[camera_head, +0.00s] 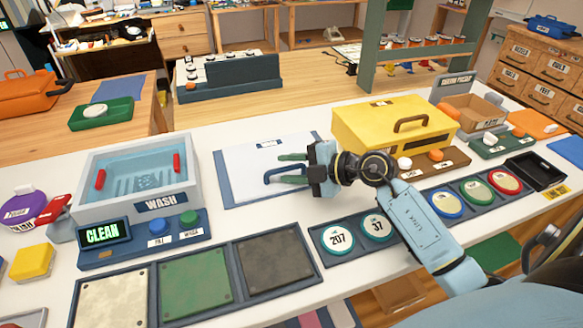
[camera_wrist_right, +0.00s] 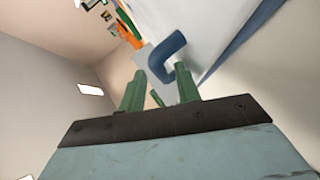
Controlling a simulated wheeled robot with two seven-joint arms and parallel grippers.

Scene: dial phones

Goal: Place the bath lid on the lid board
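A white panel with a dark blue edge (camera_head: 240,180) lies flat on the table, right of the wash bath (camera_head: 140,172). It has a small label at its back and a blue handle (camera_head: 271,175). It appears to be the lid on the lid board; I cannot clearly separate the two. The bath is uncovered. My right gripper (camera_head: 284,168) has its green fingers apart on either side of the handle. In the right wrist view the blue handle (camera_wrist_right: 162,58) shows at the fingertips (camera_wrist_right: 158,88), with a gap around it. My left gripper is out of view.
A yellow box (camera_head: 365,130) stands right of the panel. Dial plates (camera_head: 337,238) and three coloured squares (camera_head: 194,283) line the front. The CLEAN display and two buttons (camera_head: 188,219) sit before the bath. Bare table shows between bath and panel.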

